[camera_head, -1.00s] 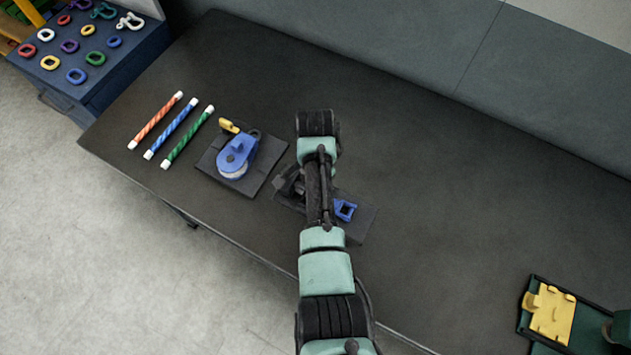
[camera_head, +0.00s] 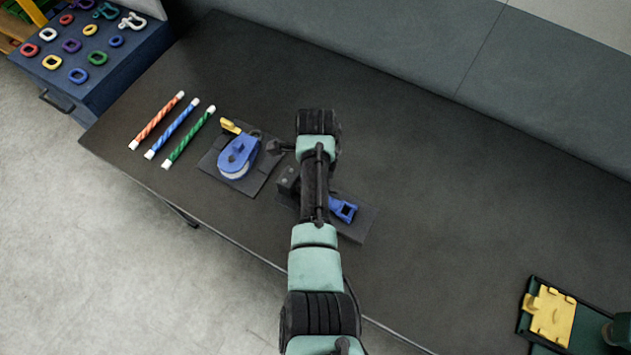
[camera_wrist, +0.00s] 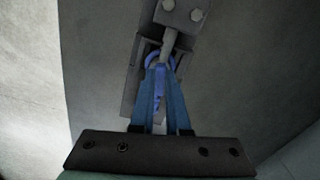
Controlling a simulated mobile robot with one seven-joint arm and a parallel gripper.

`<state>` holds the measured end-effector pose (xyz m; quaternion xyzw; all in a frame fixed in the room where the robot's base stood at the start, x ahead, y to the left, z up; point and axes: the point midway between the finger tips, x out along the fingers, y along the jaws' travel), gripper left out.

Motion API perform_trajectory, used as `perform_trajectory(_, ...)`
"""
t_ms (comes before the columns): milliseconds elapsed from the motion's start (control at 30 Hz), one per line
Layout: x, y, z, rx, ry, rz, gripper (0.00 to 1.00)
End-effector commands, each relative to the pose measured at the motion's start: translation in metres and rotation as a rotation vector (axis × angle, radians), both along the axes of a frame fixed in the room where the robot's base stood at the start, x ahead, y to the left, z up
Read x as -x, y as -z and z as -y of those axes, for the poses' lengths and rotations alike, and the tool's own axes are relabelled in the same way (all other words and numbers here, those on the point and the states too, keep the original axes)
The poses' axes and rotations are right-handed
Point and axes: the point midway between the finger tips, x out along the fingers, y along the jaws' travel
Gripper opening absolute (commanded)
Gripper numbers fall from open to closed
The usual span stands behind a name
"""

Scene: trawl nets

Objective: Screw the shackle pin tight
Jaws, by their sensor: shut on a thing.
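In the wrist view my gripper (camera_wrist: 161,72) is shut, its two blue-teal fingers close together around a narrow blue piece that I take for the shackle pin (camera_wrist: 160,91). Most of that piece is hidden by the fingers. A rounded blue part, seemingly the shackle (camera_wrist: 149,58), shows beside the fingertips. A grey rod runs from there to a grey block (camera_wrist: 182,13) with two bolts. In the head view a blue part with a square opening (camera_head: 344,210) sticks out right of my arm, over a dark base plate (camera_head: 357,227). My gripper is hidden there by the arm.
Left of the plate lies a blue pulley block (camera_head: 238,155) on a dark mat. Beyond it are red, blue and green striped rods (camera_head: 173,133). A blue cabinet (camera_head: 95,95) holds coloured rings and shackles. A yellow plate (camera_head: 550,315) lies at right. The table's right middle is clear.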

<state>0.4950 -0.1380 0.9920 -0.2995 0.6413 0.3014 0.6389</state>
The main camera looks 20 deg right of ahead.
Motion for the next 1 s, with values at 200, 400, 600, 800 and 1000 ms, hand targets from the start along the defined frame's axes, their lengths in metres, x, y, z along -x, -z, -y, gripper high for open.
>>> perform_trajectory(200,-0.0062,-0.0064,0.0021,0.006,0.131,0.015,0.0)
perform_trajectory(400,-0.0063,-0.0064,0.0025,0.005,0.201,0.014,0.0)
perform_trajectory(600,-0.0063,-0.0064,0.0026,0.005,0.229,0.015,0.0)
perform_trajectory(800,-0.0063,-0.0064,0.0028,0.005,0.234,0.015,0.0)
perform_trajectory(1000,-0.0063,-0.0064,0.0028,0.005,0.233,0.015,0.17)
